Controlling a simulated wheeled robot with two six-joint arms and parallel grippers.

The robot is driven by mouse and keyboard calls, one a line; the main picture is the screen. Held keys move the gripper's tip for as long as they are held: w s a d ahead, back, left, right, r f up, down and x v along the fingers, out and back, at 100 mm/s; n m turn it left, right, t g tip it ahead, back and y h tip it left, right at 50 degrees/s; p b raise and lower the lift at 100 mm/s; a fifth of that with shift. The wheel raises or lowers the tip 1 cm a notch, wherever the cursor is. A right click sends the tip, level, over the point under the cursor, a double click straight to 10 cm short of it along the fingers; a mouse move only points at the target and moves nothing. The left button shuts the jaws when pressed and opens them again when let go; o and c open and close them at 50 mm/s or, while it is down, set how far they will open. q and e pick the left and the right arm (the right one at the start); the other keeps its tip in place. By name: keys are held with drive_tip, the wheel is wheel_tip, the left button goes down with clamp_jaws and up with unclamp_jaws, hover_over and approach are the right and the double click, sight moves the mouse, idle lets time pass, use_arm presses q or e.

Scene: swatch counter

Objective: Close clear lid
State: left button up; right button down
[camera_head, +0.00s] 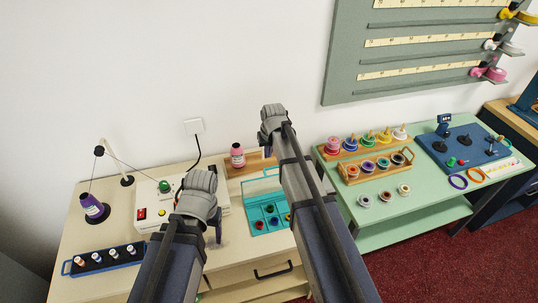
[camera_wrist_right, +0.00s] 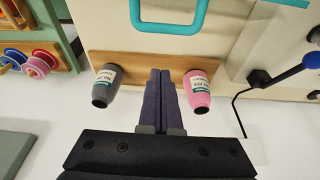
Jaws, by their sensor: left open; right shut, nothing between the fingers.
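The teal box (camera_head: 257,227) sits on the beige counter with several coloured pieces in its compartments. Its clear lid with a teal frame (camera_head: 262,179) stands open at the back of the box, partly hidden by my right arm. A teal frame part (camera_wrist_right: 203,12), apparently the lid's, shows at the top of the right wrist view. My right gripper (camera_wrist_right: 160,78) is shut and empty, beyond the lid, between a pink bottle (camera_wrist_right: 197,92) and a grey bottle (camera_wrist_right: 106,86). My left gripper (camera_head: 214,228) is open, left of the box and apart from it.
A white device (camera_head: 153,217) with a green knob, a purple cone (camera_head: 93,208) and a dark rack (camera_head: 103,258) of small bottles stand at the left. The pink bottle stands on a wooden base (camera_head: 250,166). A green table (camera_head: 372,242) with spools is at the right.

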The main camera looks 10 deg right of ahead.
use_arm(q)
drive_tip(key=shift+f+p, duration=0.25)
drive_tip(key=shift+p, duration=0.05)
use_arm(e)
drive_tip(key=s, duration=0.3)
drive_tip(key=shift+s+f, duration=0.2)
drive_tip(key=shift+s, duration=0.2)
use_arm(q)
drive_tip(key=shift+s, duration=0.1)
use_arm(e)
drive_tip(key=shift+s, duration=0.1)
drive_tip(key=shift+s+r+t, duration=0.15)
drive_tip(key=shift+s+t, duration=0.25)
drive_tip(key=shift+s, duration=0.1)
use_arm(q)
drive_tip(key=shift+s+f, duration=0.2)
drive_tip(key=shift+s, duration=0.35)
